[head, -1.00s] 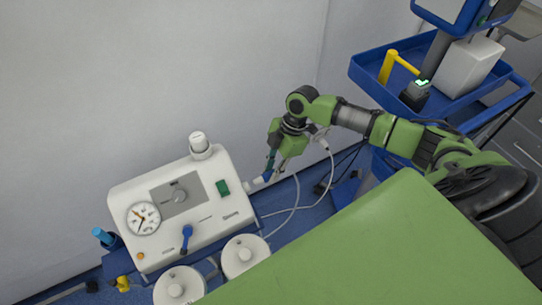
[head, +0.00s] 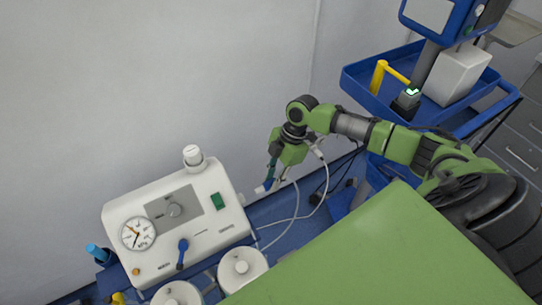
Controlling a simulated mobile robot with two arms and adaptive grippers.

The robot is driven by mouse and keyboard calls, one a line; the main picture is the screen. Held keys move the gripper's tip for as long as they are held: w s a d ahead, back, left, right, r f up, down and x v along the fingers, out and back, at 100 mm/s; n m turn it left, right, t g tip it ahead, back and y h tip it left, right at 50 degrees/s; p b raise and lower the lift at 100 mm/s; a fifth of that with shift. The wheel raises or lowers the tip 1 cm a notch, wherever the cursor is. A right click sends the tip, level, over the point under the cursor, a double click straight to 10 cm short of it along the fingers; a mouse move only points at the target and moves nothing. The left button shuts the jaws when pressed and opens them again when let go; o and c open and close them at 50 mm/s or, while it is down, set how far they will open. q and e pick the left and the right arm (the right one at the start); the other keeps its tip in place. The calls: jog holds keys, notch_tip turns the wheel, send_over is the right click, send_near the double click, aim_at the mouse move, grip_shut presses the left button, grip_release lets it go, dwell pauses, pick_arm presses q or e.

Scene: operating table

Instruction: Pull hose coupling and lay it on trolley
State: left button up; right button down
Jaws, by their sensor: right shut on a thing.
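My right gripper (head: 270,183) is at the right side of the white suction unit (head: 158,260). It is shut on a small blue and white hose coupling (head: 260,189), which is partly hidden by the fingers. The coupling's white end points toward the port (head: 242,198) on the unit's side; a small gap seems to show between them. The blue trolley (head: 362,92) stands at the upper right, with a yellow handle-like piece (head: 379,76) and a small dark device with a green light (head: 407,100) on it. My left gripper is out of view.
Thin white hoses (head: 297,205) hang below my right gripper. White round jar lids (head: 242,267) stand before the unit. A white box (head: 457,78) and a monitor (head: 436,16) are at the trolley's right side.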

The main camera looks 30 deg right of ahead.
jog(key=p+v, duration=0.4)
jog(key=v, duration=0.1)
jog(key=p+v, duration=0.2)
jog(key=p, duration=0.1)
jog(key=shift+a+r, duration=0.15)
jog(key=shift+r, duration=0.35)
dwell(0.5)
